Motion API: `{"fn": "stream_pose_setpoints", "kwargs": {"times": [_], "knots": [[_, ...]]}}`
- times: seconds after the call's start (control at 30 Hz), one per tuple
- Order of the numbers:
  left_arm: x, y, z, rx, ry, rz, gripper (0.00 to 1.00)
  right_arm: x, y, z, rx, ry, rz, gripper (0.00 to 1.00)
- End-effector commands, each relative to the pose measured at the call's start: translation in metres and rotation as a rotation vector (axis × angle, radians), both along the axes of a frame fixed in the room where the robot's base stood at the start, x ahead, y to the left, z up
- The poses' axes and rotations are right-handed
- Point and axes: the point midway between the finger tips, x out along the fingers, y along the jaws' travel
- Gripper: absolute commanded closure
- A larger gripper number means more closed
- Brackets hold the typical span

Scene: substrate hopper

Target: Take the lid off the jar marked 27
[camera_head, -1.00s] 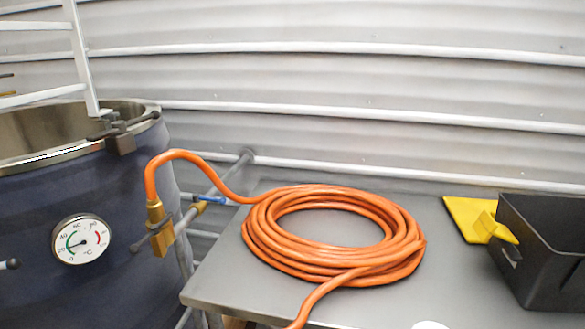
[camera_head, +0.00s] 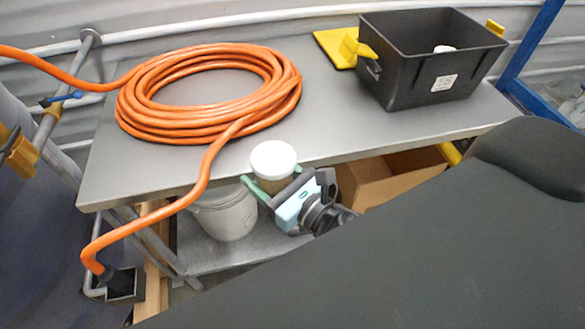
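A jar (camera_head: 274,185) with an amber-brown body and a white lid (camera_head: 273,160) stands upright in front of the grey table's front edge. The lid is on it, and no number is readable. My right gripper (camera_head: 266,190), pale teal with green fingers, has a finger on each side of the jar and appears shut on it, holding it in the air. Its arm runs off to the lower right, behind a large dark part of mine. My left gripper is not in view.
An orange hose coil (camera_head: 205,95) covers the left of the table (camera_head: 330,125). A black bin (camera_head: 415,85) with a white-topped item (camera_head: 444,49) inside stands at the back right by a yellow piece (camera_head: 334,48). Below are a white bucket (camera_head: 225,212) and a cardboard box (camera_head: 370,182).

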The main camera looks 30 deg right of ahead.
Motion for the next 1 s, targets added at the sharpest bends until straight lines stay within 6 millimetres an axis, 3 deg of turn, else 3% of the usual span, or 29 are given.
{"fn": "stream_pose_setpoints", "kwargs": {"times": [0.5,0.9,0.93,1.0], "knots": [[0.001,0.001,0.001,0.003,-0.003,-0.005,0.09,0.027,0.069,0.006,-0.002,-0.006,0.307,0.78],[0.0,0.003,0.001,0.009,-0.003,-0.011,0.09,0.032,0.085,0.007,-0.001,-0.003,0.379,0.78],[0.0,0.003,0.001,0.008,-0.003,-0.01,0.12,0.032,0.085,0.005,-0.001,0.001,0.379,1.0],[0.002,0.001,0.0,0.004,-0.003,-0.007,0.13,0.032,0.085,0.005,0.0,0.0,0.379,1.0]]}}
